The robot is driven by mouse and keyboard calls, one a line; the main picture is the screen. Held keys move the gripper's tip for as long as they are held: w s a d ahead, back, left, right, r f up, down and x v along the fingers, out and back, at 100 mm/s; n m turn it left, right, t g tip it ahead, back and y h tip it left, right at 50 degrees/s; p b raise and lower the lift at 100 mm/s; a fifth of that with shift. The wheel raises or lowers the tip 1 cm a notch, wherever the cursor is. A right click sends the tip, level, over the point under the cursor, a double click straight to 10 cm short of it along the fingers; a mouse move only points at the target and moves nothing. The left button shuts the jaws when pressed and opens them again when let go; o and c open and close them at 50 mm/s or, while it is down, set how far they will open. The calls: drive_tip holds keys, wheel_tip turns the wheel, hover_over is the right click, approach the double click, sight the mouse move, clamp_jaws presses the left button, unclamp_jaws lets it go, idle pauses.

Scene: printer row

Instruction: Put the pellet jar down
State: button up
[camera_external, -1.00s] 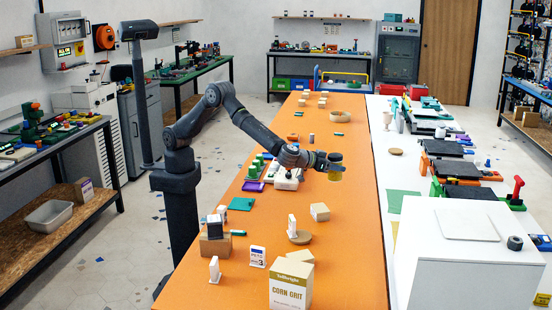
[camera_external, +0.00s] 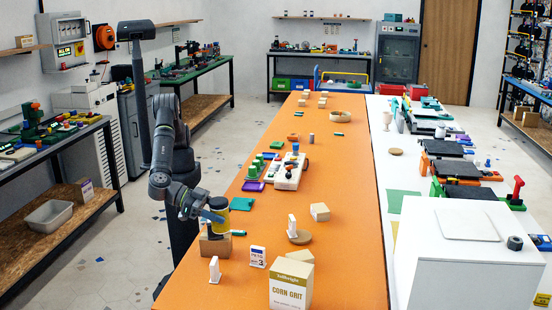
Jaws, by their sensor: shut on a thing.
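The pellet jar (camera_external: 219,206), yellow on top with a dark lower part, is at the near left edge of the orange bench. My gripper (camera_external: 212,213) is shut on it from the left. The jar looks roughly upright. It appears in front of or over the small cardboard box (camera_external: 212,247); I cannot tell whether it touches the box or hangs above it. The jar and gripper hide what stands on that box.
A white sign (camera_external: 257,257), a white upright piece (camera_external: 214,270) and a corn grit box (camera_external: 291,284) stand nearer.

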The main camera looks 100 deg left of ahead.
drive_tip(key=s+d+m+h, duration=0.15)
drive_tip(key=s+d, duration=0.35)
drive_tip(key=s, duration=0.5)
drive_tip(key=s+d+m+h, duration=0.15)
drive_tip(key=s+d, duration=0.25)
drive_tip(key=s, duration=0.7)
drive_tip(key=shift+g, duration=0.3)
drive_tip(key=shift+w+d+f, duration=0.25)
drive_tip(key=shift+w+f, duration=1.65)
drive_tip(key=shift+f, duration=0.8)
drive_tip(key=shift+w+d+f, duration=0.25)
drive_tip(key=shift+w+f, duration=1.7)
drive_tip(key=shift+f, duration=0.75)
drive_tip(key=shift+w+d+f, duration=0.25)
drive_tip(key=shift+w+f, duration=1.65)
drive_tip(key=shift+f, duration=0.8)
drive_tip(key=shift+f, duration=0.1)
drive_tip(key=o, duration=1.1)
drive_tip(key=shift+f, duration=0.1)
